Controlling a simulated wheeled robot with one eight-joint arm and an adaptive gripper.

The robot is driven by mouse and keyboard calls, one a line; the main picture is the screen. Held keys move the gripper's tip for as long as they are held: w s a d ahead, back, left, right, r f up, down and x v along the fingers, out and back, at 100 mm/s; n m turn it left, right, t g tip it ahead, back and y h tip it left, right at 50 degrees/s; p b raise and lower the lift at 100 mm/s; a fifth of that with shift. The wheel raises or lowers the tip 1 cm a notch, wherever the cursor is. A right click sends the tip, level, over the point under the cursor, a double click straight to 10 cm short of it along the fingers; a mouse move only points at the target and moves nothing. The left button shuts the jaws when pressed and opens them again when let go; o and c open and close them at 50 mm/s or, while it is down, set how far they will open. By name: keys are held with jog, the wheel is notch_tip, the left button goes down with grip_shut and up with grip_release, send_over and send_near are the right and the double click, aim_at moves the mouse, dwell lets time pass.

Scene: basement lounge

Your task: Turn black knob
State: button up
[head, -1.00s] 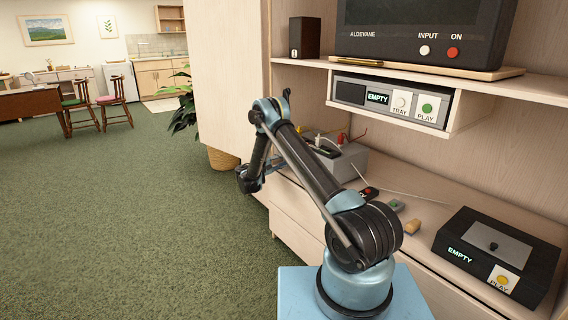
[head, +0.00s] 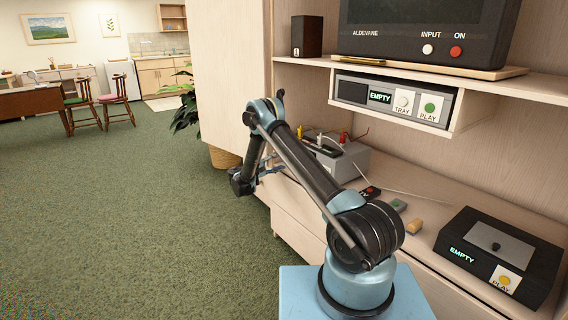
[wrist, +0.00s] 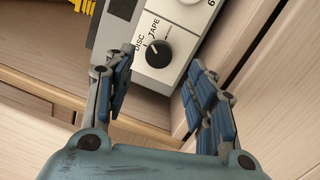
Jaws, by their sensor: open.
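The black knob (wrist: 158,54) shows in the wrist view, on a white plate marked DISC and TAPE, on the front of a grey box. Its pointer line is visible toward the upper left of the knob. My gripper (wrist: 162,80) is open, its blue-padded fingers apart on either side of the view. The knob appears between and beyond the fingertips, and nothing is held. In the head view the grey box (head: 350,163) sits on the lower shelf, partly hidden by my arm. The knob is hidden there.
A white dial (wrist: 190,15) sits beside the knob. A red-and-black item (head: 370,192), a green-and-grey one (head: 398,205) and a tan block (head: 413,226) lie on the shelf. A black player (head: 497,255) reading EMPTY stands right. An upper player (head: 392,98) hangs above. Carpet at left is clear.

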jog(key=v, duration=0.7)
jog(key=shift+a+f, duration=0.1)
jog(key=s+a+r+n+t+y, duration=0.25)
jog(key=s+n, duration=0.25)
jog(key=n, duration=0.7)
jog(key=shift+g, duration=0.45)
jog(key=x, duration=1.7)
jog(key=shift+s+d+f, duration=0.15)
jog(key=shift+s+f, duration=0.05)
jog(key=shift+f, duration=0.1)
jog(key=c, duration=1.1)
